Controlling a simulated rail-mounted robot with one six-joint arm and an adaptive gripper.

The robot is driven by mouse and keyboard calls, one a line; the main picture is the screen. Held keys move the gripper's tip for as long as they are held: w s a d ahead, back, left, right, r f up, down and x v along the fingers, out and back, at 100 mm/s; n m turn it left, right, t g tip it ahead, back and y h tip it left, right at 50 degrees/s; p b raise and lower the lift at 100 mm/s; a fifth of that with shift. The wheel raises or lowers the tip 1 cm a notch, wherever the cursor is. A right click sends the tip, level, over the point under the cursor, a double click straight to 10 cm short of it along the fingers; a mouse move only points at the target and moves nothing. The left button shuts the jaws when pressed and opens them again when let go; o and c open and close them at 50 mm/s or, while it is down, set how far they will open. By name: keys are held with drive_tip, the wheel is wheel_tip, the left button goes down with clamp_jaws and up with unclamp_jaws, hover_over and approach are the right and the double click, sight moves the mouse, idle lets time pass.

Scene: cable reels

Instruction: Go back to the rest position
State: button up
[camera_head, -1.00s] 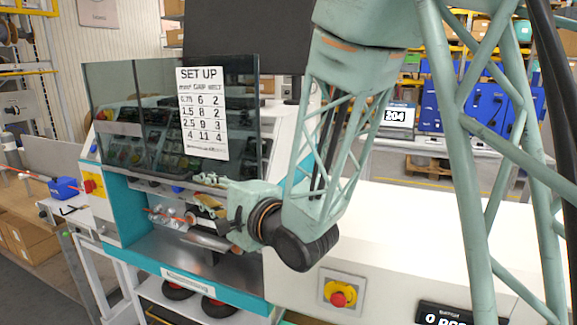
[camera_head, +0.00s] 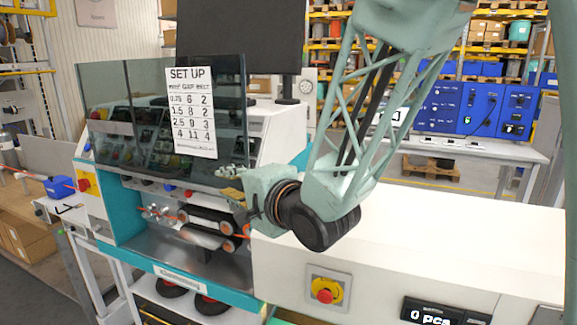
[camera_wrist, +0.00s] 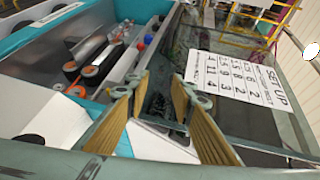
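My gripper (camera_head: 230,185) is in front of the machine's right part, at the lower right edge of its dark glass cover. In the wrist view my gripper (camera_wrist: 158,125) shows two tan-padded fingers standing apart, with nothing between them. The teal and white machine (camera_head: 205,278) has rollers (camera_head: 203,237) inside its open bay, below and left of my gripper. The rollers also show at the left of the wrist view (camera_wrist: 82,75).
The glass cover (camera_head: 160,125) carries a white set-up sheet (camera_head: 190,112). A white housing (camera_head: 400,235) with a red stop button (camera_head: 325,296) lies under my arm. A blue box (camera_head: 60,187) sits on the left bench. A dark monitor (camera_head: 240,40) stands behind.

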drive_tip(key=s+d+r+n+g+h, duration=0.15)
drive_tip(key=s+d+h, duration=0.4)
drive_tip(key=d, duration=0.75)
drive_tip(key=s+d+r+n+h, duration=0.3)
drive_tip(key=s+d, duration=0.5)
drive_tip(key=d, duration=0.6)
drive_tip(key=s+d+f+n+g+h, duration=0.1)
drive_tip(key=s+d+f+n+g, duration=0.3)
drive_tip(key=s, duration=1.2)
drive_tip(key=s+d+r+n+g+h, duration=0.1)
drive_tip(key=s+d, duration=0.4)
drive_tip(key=s, duration=1)
drive_tip(key=shift+g+y, duration=0.25)
drive_tip(key=shift+g, duration=0.6)
drive_tip(key=shift+w+x, duration=0.2)
drive_tip(key=shift+x, duration=0.85)
drive_tip(key=shift+w+x, duration=0.2)
drive_tip(key=shift+x, duration=0.9)
drive_tip(key=shift+d+r, duration=0.1)
drive_tip(key=shift+r, duration=0.05)
